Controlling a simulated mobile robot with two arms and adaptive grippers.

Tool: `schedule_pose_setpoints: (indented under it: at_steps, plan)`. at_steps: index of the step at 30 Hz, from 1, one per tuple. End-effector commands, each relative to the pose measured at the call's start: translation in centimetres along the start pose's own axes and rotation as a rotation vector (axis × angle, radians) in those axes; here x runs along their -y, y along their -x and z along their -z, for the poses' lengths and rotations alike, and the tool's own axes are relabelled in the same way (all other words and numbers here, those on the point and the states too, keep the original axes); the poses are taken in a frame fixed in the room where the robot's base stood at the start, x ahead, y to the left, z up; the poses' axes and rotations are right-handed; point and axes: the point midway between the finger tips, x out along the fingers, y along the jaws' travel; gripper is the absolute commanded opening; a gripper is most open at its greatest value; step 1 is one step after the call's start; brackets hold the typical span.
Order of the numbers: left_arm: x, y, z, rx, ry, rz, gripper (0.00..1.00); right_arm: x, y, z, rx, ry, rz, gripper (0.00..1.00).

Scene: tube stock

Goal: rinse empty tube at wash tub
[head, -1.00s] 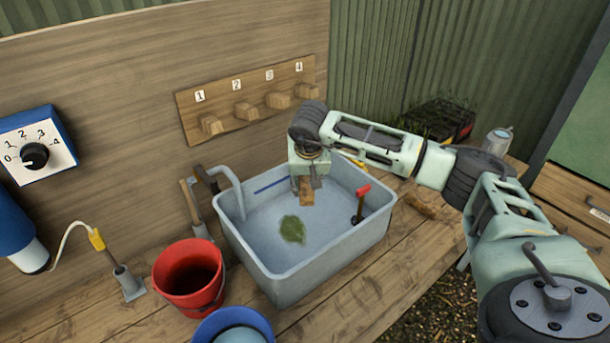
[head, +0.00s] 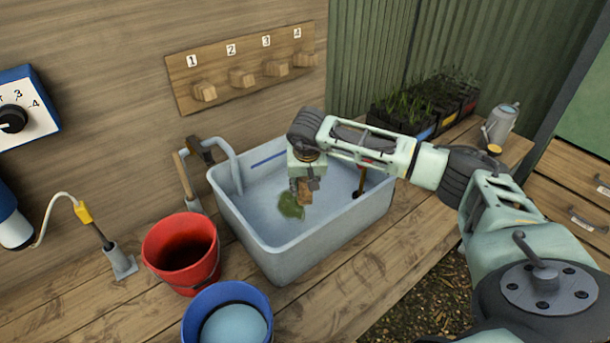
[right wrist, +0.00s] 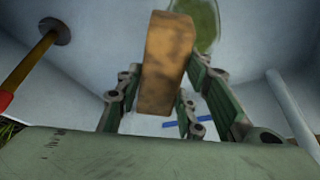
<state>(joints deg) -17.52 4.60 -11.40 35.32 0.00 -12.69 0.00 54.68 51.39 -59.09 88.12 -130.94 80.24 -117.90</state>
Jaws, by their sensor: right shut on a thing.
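The grey wash tub (head: 300,262) stands on the wooden bench, with a green patch (head: 291,207) on its floor. My right gripper (head: 305,186) hangs inside the tub, shut on a brown, dark-smudged tube (head: 306,193). In the right wrist view the tube (right wrist: 167,62) sits between the green fingers (right wrist: 160,105). The green patch (right wrist: 200,22) shows beyond it. The tube overlaps the patch's edge in the head view; I cannot tell whether they touch. The tube's inside is hidden. My left gripper is out of view.
A red bucket (head: 182,262) and a blue bucket (head: 197,310) stand left of the tub. A grey spout (head: 222,152) bends over its back-left rim. Seedling trays (head: 425,105) are behind right.

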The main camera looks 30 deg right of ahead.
Motion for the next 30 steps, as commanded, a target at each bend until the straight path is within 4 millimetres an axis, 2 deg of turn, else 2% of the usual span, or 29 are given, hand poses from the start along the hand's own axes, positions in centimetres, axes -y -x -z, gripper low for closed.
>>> schedule_pose_setpoints:
  at_steps: [3,15,21,30]
  plan:
    - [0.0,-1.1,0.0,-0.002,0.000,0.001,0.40,0.0,-1.4,-0.6,0.000,0.000,0.000,0.17]
    - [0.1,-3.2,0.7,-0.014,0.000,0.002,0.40,0.0,-4.8,-1.9,0.000,-0.001,0.000,0.17]
    - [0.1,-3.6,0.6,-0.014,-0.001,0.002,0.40,0.0,-5.5,-2.3,0.000,-0.001,-0.001,0.17]
    - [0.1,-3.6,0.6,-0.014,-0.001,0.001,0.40,0.0,-5.6,-2.3,0.000,0.000,0.000,0.17]
